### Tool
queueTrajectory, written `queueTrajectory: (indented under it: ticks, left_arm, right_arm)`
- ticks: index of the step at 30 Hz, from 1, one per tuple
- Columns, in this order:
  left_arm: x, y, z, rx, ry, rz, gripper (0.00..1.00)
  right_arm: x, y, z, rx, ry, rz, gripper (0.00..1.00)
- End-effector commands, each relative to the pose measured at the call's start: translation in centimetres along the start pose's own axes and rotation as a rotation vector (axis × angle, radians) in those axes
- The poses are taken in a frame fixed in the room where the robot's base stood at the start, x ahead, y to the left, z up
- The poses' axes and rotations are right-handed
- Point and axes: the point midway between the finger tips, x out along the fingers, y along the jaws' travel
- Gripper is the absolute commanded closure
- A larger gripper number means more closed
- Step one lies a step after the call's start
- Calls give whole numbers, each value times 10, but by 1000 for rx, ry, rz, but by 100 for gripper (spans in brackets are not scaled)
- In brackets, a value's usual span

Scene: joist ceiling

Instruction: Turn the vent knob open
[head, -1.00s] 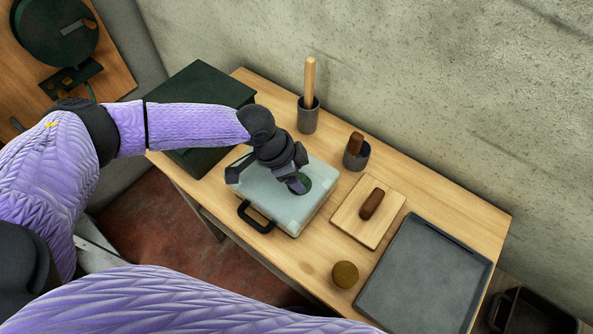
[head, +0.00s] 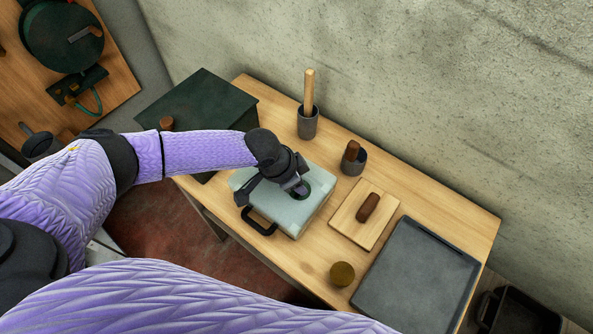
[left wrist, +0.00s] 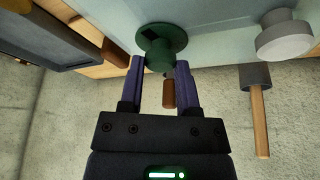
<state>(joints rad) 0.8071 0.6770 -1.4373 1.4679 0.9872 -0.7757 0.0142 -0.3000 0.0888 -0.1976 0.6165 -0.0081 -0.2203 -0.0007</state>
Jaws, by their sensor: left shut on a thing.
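The vent knob (left wrist: 162,44) is dark green and round, set on a pale blue-grey case (head: 308,212) on the bench. In the left wrist view it sits between the two fingertips of my left gripper (left wrist: 160,68), which is shut on it. In the head view my left gripper (head: 300,190) points down at the case top and hides most of the knob. The case has a dark handle (head: 260,222) on its front side. My right gripper is not in view.
Behind the case stand a grey cup with a wooden rod (head: 307,125) and a cup with a brown handle (head: 357,163). A wooden float (head: 366,212), a round brown knob (head: 342,273) and a grey tray (head: 418,274) lie right. A dark green box (head: 205,105) stands left.

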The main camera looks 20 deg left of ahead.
Motion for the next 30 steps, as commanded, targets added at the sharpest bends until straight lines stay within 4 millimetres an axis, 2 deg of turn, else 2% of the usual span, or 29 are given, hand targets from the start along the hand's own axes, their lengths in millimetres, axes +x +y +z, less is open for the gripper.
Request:
queueTrajectory:
  ticks: [1, 12, 21, 30]
  left_arm:
    - [-6, 2, -2, -41, -1, -13, 100]
    - [-4, 4, -2, -367, -2, -151, 100]
    - [-2, 6, -2, -629, -2, -263, 100]
    - [1, 7, -3, -882, -2, -372, 100]
  right_arm:
    - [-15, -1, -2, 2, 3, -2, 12]
    - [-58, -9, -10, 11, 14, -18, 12]
    - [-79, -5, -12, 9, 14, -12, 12]
    - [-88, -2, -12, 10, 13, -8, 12]
